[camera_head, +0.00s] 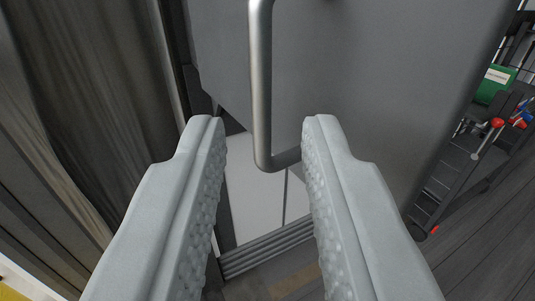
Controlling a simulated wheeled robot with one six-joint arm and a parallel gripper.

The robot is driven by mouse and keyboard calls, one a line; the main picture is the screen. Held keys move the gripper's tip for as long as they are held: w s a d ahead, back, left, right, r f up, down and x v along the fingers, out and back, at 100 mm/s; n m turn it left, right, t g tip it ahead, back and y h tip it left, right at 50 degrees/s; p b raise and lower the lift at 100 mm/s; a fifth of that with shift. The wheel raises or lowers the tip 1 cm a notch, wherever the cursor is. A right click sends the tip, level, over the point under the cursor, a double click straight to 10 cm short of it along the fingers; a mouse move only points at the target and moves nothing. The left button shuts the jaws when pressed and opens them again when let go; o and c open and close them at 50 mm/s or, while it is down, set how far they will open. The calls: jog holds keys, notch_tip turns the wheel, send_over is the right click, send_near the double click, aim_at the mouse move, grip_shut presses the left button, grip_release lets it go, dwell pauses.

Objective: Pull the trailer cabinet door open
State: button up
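The grey cabinet door (380,80) fills the upper middle of the view. It stands at an angle, and a light interior (262,185) shows below and to the left of its lower edge. A silver bar handle (260,85) runs down the door and bends back to it at its lower end. My gripper (263,125) is open, one finger on each side of the handle in the picture. Both fingers appear apart from the handle. I cannot tell how far the fingertips are from it in depth.
A dark curtain-like panel (75,90) hangs at the left. A ribbed sill (265,250) lies below the opening. At the right are a dark rack with a red-knobbed lever (496,123) and a green object (494,84). Dark plank flooring (480,240) at the lower right is clear.

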jog(key=s, duration=0.9)
jog(key=shift+s+a, duration=0.2)
jog(key=shift+a, duration=0.05)
